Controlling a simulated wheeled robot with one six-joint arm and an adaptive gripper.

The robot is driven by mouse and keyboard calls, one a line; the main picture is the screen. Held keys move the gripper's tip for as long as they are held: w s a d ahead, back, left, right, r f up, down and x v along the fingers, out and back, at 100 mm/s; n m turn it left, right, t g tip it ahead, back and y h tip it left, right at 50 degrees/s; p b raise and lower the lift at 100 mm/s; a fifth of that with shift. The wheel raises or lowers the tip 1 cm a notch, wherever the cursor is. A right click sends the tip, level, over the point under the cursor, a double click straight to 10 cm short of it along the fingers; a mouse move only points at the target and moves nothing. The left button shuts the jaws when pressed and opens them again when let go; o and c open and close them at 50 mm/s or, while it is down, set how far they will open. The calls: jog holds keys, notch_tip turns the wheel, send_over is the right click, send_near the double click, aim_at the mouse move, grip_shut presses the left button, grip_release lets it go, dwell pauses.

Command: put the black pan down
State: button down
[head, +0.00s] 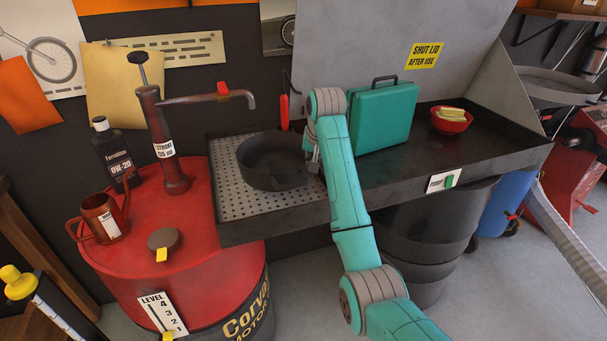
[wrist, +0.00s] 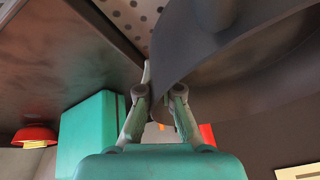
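The black pan (head: 268,165) is a round, shallow, dark pan, upright over the perforated grate (head: 228,190) at the left end of the dark washer basin. My gripper (head: 314,160) is at the pan's right edge. In the wrist view, the pan (wrist: 205,62) fills the upper right, and my gripper (wrist: 160,92) has its two fingers on either side of the pan's wall, pinching it. The holes of the grate (wrist: 130,14) show beyond the pan. I cannot tell whether the pan's base touches the grate.
A teal case (head: 382,118) and a red bowl (head: 451,124) with yellowish items stand to the right in the basin. The raised lid (head: 400,25) is behind. A red drum (head: 205,225) with a hand pump (head: 168,140) stands left. Bare basin floor lies right of the bowl.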

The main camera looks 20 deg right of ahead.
jog(key=shift+f, duration=2.7)
jog(key=shift+f, duration=0.15)
jog(key=c, duration=1.3)
grip_release()
